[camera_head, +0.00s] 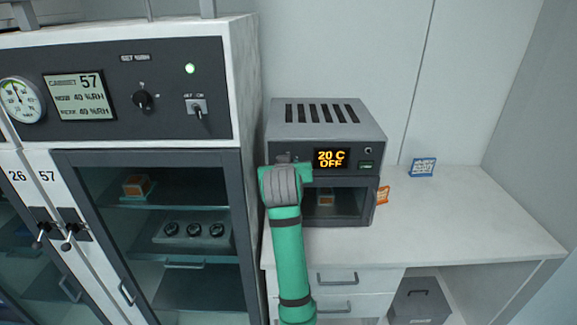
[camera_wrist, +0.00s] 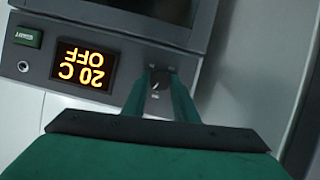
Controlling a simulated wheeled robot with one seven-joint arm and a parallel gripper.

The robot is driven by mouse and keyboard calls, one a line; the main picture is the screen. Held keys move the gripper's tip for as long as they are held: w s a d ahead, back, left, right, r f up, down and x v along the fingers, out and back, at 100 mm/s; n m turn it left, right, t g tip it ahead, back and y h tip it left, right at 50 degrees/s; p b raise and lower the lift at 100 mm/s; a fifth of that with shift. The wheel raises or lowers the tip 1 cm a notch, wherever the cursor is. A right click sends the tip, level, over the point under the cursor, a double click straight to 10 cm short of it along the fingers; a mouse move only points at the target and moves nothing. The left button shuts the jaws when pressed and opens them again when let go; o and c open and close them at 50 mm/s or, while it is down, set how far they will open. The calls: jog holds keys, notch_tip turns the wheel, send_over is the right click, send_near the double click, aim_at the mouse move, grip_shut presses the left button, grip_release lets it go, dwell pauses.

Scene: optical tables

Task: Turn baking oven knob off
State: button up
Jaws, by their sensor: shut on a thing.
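The baking oven (camera_head: 326,124) is a small grey box with top vents on the white counter. Its display (camera_head: 331,158) reads "20 C OFF" in orange, and the same display shows upside down in the wrist view (camera_wrist: 84,66). The round dark oven knob (camera_wrist: 160,79) sits on the front panel beside the display. My gripper (camera_wrist: 162,76) has its two green fingers on either side of the knob and is shut on it. In the head view my green arm reaches up to the oven's left front and hides the knob.
A tall cabinet (camera_head: 245,90) stands close on the left of the oven, with its own panel and glass door. The counter (camera_head: 470,225) farther right is clear.

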jog(key=n+h, duration=0.2)
jog(key=n, duration=0.1)
jog(key=shift+f+n, duration=0.15)
jog(key=shift+n, duration=0.15)
jog(key=shift+h, duration=0.3)
dwell(0.3)
jog(key=o, duration=1.1)
jog(key=shift+c, duration=0.2)
jog(key=shift+a, duration=0.1)
jog(key=v, duration=1)
jog(key=shift+s, duration=0.45)
